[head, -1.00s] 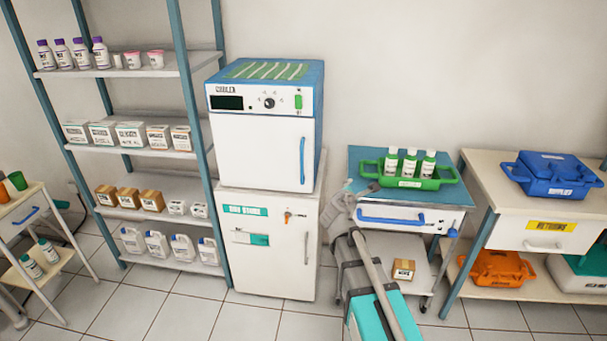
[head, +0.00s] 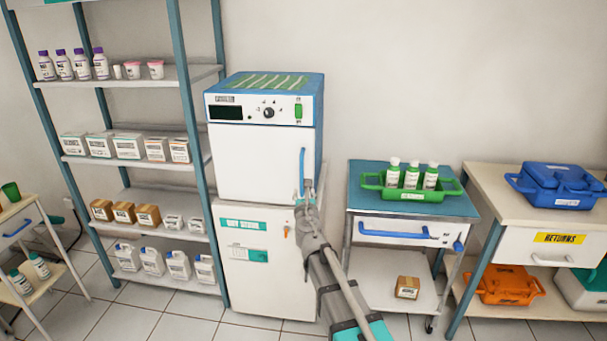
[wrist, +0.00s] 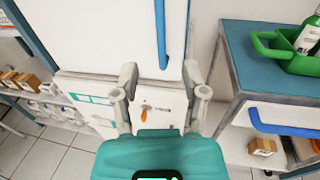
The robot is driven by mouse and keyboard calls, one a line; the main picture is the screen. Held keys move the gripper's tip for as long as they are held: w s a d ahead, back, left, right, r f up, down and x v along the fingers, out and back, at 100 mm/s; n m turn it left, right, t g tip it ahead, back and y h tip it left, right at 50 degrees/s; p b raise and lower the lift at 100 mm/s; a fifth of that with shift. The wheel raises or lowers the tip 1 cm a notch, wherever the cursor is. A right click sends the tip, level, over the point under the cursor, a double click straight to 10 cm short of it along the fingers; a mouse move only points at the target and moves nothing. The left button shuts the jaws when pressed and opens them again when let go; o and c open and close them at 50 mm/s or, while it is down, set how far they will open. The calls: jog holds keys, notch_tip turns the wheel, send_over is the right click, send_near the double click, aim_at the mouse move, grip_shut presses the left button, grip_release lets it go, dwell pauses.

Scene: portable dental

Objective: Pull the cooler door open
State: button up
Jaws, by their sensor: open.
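The cooler (head: 262,160) is a white box with a blue top, standing on a white lower cabinet in the head view. Its door is shut. The blue vertical door handle (head: 302,168) is at the door's right side and also shows at the top of the wrist view (wrist: 161,30). My gripper (head: 307,193) is at the handle's lower end in the head view. In the wrist view my gripper (wrist: 160,82) has its fingers apart, with the handle's lower end between and just beyond them. I cannot tell whether they touch it.
The lower cabinet (head: 240,270) has an orange knob. A trolley (head: 465,200) with a green tray (head: 440,190) of bottles stands close on the right. A shelf rack (head: 190,153) stands on the left. A returns table (head: 480,190) is farther right.

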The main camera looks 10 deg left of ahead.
aim_at(302, 173)
jog(key=w, duration=0.4)
jog(key=w+a, duration=0.1)
jog(key=w, duration=0.4)
jog(key=w+a, duration=0.1)
jog(key=w, duration=0.3)
jog(key=shift+w, duration=0.3)
grip_shut()
jog(key=shift+d, duration=0.2)
jog(key=shift+s, duration=0.15)
